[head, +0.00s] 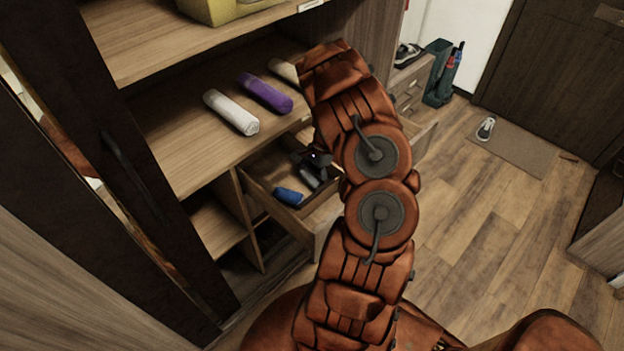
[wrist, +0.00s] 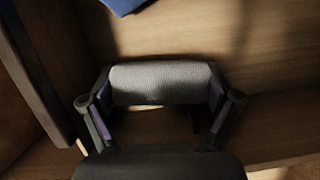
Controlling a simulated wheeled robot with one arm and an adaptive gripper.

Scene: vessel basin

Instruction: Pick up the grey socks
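The grey socks (wrist: 160,84) are a rolled grey bundle in the wrist view, lying across the picture between my gripper's two fingers. The fingers of my gripper (wrist: 160,100) meet the two ends of the roll, with no clear gap at either side. In the head view, the grey socks (head: 311,177) show inside the open drawer, just below my gripper (head: 314,160), which is partly hidden by my arm. Whether the roll is clear of the drawer floor cannot be told.
A blue roll (head: 289,196) lies in the same drawer (head: 262,190); its edge shows at the wrist view's top (wrist: 122,4). White (head: 231,112) and purple (head: 265,93) rolls lie on the shelf above. The drawer walls stand close around my gripper. Floor at right is mostly clear.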

